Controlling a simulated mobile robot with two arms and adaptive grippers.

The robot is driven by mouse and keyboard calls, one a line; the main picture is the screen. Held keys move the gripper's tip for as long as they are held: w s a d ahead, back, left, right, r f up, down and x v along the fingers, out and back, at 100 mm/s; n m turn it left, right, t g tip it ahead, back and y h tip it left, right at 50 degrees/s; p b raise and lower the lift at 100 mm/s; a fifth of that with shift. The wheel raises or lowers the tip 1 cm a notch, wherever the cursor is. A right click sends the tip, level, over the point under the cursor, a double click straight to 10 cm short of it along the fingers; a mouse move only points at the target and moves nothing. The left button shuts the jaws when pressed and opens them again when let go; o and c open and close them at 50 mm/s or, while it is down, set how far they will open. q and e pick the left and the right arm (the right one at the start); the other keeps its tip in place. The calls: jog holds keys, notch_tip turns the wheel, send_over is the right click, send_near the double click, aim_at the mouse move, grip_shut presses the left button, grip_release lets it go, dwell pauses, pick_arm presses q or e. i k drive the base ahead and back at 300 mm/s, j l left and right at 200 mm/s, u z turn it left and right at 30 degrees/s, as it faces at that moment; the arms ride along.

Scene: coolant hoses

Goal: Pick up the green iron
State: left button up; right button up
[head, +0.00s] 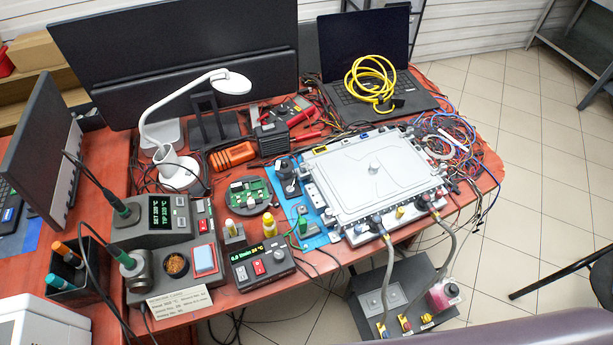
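Neither of my grippers is in the head view. Several green-handled pieces show at the left of the red-brown table, and I cannot tell for certain which is the green iron. One iron with a green grip (126,260) and a dark cable sits in a round metal holder (140,275) on the soldering station. Another dark tool with a green collar (124,211) leans at the station's upper left corner. The station (160,213) has a dark body and green digits on its display. A dark box (88,290) beside it holds an orange-handled and a green-handled tool.
A label card (180,303) lies at the table's front edge. A small controller (262,265), a round green circuit board (248,195) and a white lamp (180,172) stand nearby. A large silver battery-like case (375,175) fills the right. Loose cables hang over the front edge.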

aim_at(129, 263)
jog(key=u, duration=1.45)
jog(key=k+u, duration=0.3)
jog(key=k+j+u, duration=0.15)
jog(key=k+u, duration=0.2)
jog(key=i, duration=0.05)
